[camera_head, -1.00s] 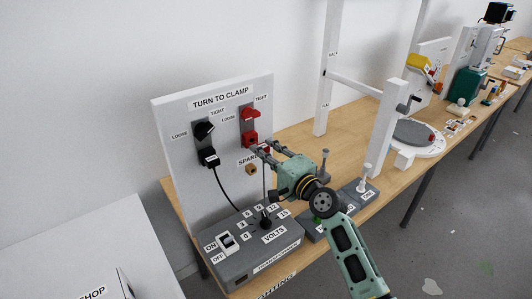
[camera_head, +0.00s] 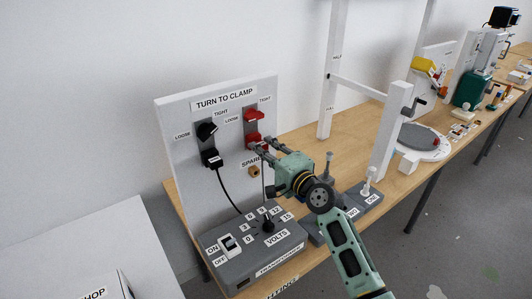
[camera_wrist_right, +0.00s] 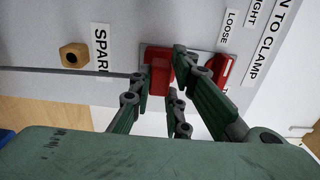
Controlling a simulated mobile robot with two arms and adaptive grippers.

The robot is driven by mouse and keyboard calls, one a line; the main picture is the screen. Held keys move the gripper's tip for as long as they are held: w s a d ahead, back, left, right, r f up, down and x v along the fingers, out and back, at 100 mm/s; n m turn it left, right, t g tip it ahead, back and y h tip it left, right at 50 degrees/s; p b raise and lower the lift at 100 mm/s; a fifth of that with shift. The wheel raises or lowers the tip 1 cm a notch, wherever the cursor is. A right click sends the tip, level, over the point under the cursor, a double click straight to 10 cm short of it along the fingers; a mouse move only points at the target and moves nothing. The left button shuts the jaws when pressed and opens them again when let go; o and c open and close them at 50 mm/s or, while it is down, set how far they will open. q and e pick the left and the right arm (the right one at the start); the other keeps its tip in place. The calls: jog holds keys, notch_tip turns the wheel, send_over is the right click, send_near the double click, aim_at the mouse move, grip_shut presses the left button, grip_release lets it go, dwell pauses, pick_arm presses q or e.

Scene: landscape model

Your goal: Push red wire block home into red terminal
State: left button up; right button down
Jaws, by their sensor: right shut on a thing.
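The red terminal has a red clamp knob (camera_head: 254,114) on the white upright panel. In the head view the red wire block (camera_head: 254,140) sits just below the knob at the panel. My right gripper (camera_head: 262,144) is shut on the red wire block, which also shows between the fingers in the right wrist view (camera_wrist_right: 160,77). The block is against or very close to the terminal; the exact gap is hidden by the fingers. A wire hangs down from the block. My left gripper is not in view.
A black terminal knob (camera_head: 206,131) and black wire block (camera_head: 211,158) are to the left on the panel. A wooden spare peg (camera_wrist_right: 74,55) is near the gripper. The grey transformer box (camera_head: 255,250) stands below. Posts (camera_head: 392,135) stand to the right.

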jog(key=shift+w+a, duration=0.3)
jog(key=shift+w, duration=0.05)
jog(key=c, duration=1.6)
grip_release()
jog(key=v, duration=1.2)
